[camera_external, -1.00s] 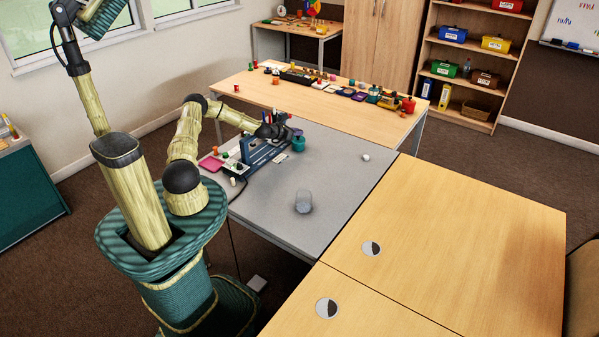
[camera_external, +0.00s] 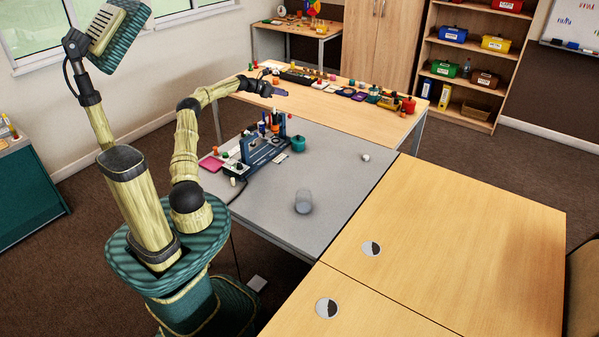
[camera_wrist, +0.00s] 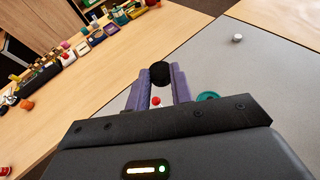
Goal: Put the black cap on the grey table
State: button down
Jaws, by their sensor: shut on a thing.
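My gripper (camera_wrist: 159,84) is shut on the black cap (camera_wrist: 159,71), which shows as a dark round shape between the purple fingertips in the wrist view. In the external view my gripper (camera_external: 276,92) is held in the air, seen against the wooden table behind the grey table; the cap is too small to make out there. The grey table (camera_external: 265,205) is in the middle of the external view, and part of it (camera_wrist: 255,70) shows at the right of the wrist view.
On the grey table stand a blue rack device (camera_external: 262,150), a teal pot (camera_external: 298,143), a pink tray (camera_external: 211,164), a clear cup (camera_external: 304,202) and a small white piece (camera_external: 365,157). The wooden table (camera_external: 335,107) behind holds several small items. The grey table's right part is mostly clear.

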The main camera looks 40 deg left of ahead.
jog(key=s+a+f+m+g+h+b, duration=0.1)
jog(key=s+a+f+m+g+h, duration=0.1)
jog(key=s+a+f, duration=0.3)
jog(key=s+a+f+m+g+h+b, duration=0.1)
jog(key=s+a+f, duration=0.4)
jog(key=s+f, duration=0.5)
jog(key=s+m+g+h, duration=0.1)
jog(key=s+m+g, duration=0.1)
jog(key=s, duration=0.1)
jog(key=shift+a+f+m+h+b, duration=0.15)
jog(key=shift+f+m+h+b, duration=0.15)
jog(key=shift+f+m+b, duration=0.1)
notch_tip(320, 180, down, 6)
jog(key=shift+f+b, duration=0.1)
jog(key=shift+b, duration=0.25)
jog(key=shift+f, duration=1.8)
jog(key=shift+f, duration=0.15)
